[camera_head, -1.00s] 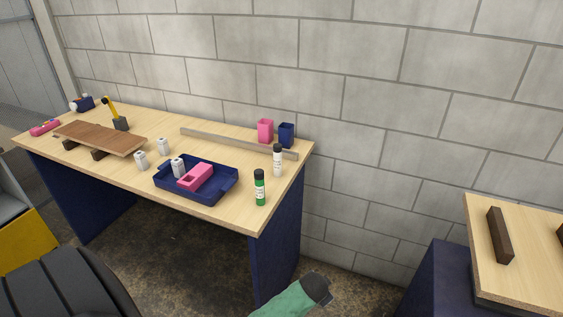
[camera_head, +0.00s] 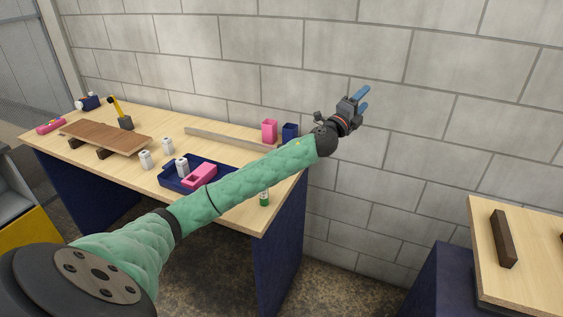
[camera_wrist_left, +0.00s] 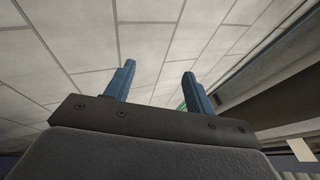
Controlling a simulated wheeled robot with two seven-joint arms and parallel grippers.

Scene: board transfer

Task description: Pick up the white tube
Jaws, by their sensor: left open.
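The white tube is hidden in the head view now, behind my left arm; in the earlier head view it stands upright near the table's right end, with a dark cap. A green tube (camera_head: 264,198) shows only in part below my arm. My left gripper (camera_head: 363,97) is open and empty, with blue fingers, up in front of the wall beyond the table's right end. The left wrist view shows its two fingers (camera_wrist_left: 159,70) apart with nothing between them. My right gripper is not in view.
On the table (camera_head: 225,215) are a blue tray (camera_head: 168,183) with a pink block (camera_head: 200,174), small white bottles (camera_head: 145,160), a brown board (camera_head: 105,137), a pink cup (camera_head: 269,131), a blue cup (camera_head: 290,133) and a grey bar (camera_head: 215,135). Another table (camera_head: 480,240) stands at right.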

